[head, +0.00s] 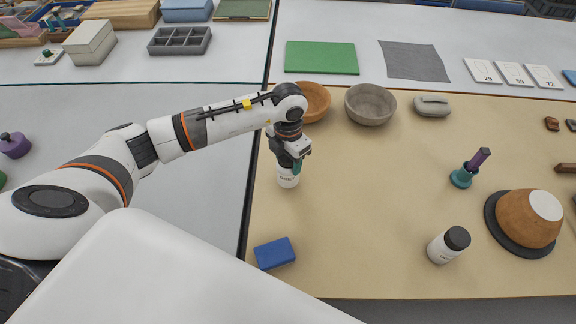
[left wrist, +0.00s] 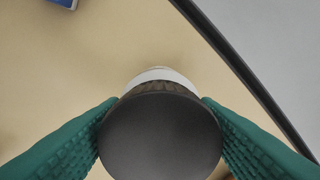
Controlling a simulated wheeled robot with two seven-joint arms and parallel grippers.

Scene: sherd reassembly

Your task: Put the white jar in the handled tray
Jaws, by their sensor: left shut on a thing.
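My left gripper (head: 291,163) is shut on a white jar (head: 288,179) with dark lettering, over the left part of the tan mat. In the left wrist view the jar's round dark lid (left wrist: 160,137) fills the space between the two teal fingers, with a little white body showing beyond it. Whether the jar touches the mat is hard to tell. A second white jar (head: 442,249) with a black lid stands at the right front. I cannot make out a tray with a clear handle. My right gripper is not in view.
A blue block (head: 274,253) lies in front of the held jar. An orange bowl (head: 315,101) and a grey bowl (head: 370,104) stand behind it. A grey compartment tray (head: 179,41) is at the back left. The tan mat's middle (head: 370,190) is clear.

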